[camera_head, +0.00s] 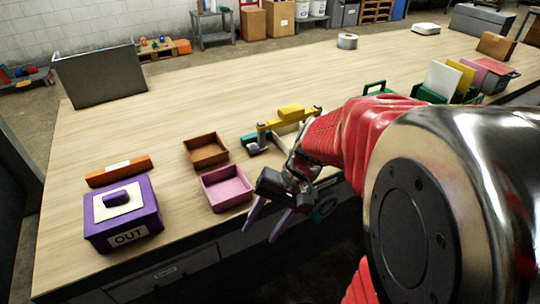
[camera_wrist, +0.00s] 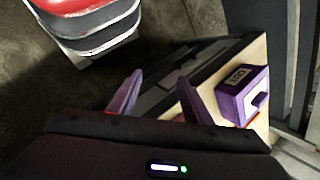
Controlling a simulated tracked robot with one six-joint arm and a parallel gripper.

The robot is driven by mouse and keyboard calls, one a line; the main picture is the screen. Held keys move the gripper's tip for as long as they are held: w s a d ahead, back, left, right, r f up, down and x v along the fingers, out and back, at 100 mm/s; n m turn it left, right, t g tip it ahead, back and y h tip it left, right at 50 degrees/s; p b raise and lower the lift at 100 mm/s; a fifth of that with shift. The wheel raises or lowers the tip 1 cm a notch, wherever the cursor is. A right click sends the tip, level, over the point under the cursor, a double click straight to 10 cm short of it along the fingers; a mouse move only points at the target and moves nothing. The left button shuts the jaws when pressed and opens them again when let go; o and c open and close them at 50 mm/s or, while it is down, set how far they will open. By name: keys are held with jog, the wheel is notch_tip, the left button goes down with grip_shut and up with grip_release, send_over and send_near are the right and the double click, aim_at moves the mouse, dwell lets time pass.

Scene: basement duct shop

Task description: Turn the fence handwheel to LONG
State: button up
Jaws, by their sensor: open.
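My gripper (camera_head: 260,235) is in front of the bench's front edge, with its two purple fingers spread and pointing down. Nothing is between them. In the wrist view the open fingers (camera_wrist: 160,76) reach past the dark bench front. A dark round part with a teal ring (camera_head: 325,208) shows on the bench front just right of my gripper; it may be the handwheel, but my gripper and arm partly cover it. No LONG mark is readable. A yellow bar on a grey and teal device (camera_head: 291,114) stands on the bench behind my gripper; I cannot tell if it is the fence.
On the bench (camera_head: 150,140) are a purple OUT box (camera_head: 122,217), a pink tray (camera_head: 226,205), a brown tray (camera_head: 206,163) and an orange block (camera_head: 119,171). The OUT box also shows in the wrist view (camera_wrist: 232,100). The bench's far middle is clear.

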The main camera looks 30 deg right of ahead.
jog(key=w+d+f+m+t+y, duration=0.2)
jog(key=w+d+f+m+y, duration=0.25)
jog(key=d+f+m, duration=0.2)
jog(key=m+t+h, duration=1)
jog(key=m+t, duration=0.5)
jog(key=m, duration=0.6)
send_near(319, 221)
jog(key=s, duration=0.5)
jog(key=shift+w+d+f+n+y, duration=0.15)
jog(key=shift+d+f+n+y, duration=0.1)
jog(key=shift+d+y, duration=0.1)
jog(key=shift+w, duration=0.1)
jog(key=shift+w+a, duration=0.15)
jog(key=shift+w, duration=3.25)
jog(key=shift+w+a, duration=0.1)
jog(key=shift+w, duration=3.35)
grip_shut()
